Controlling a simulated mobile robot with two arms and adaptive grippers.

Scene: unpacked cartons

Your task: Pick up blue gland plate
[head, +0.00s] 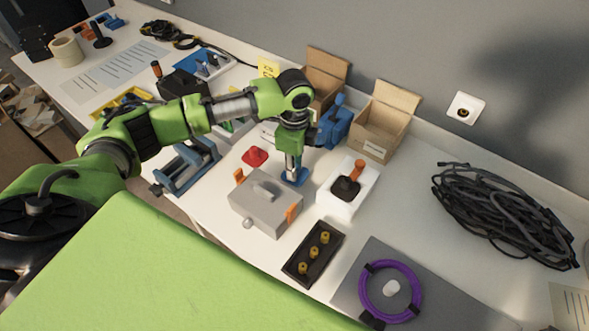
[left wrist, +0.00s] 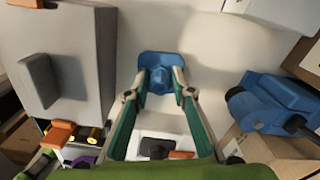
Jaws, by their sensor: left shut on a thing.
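The blue gland plate (head: 295,177) lies on the white table, between the grey metal box and the white box with the orange-handled joystick. In the left wrist view the blue gland plate (left wrist: 161,66) shows as a square blue piece with a raised round middle. My left gripper (head: 293,166) points down over it, and in the left wrist view its fingertips (left wrist: 162,84) are closed on the raised middle. Whether the plate is lifted off the table cannot be told. My right gripper is not in view.
The grey box (head: 265,205) with orange clips stands close left of the plate. The white joystick box (head: 345,195) is close on the right. Behind are open cartons (head: 381,130) and a blue device (head: 335,128). Black cable (head: 500,215) lies at the right.

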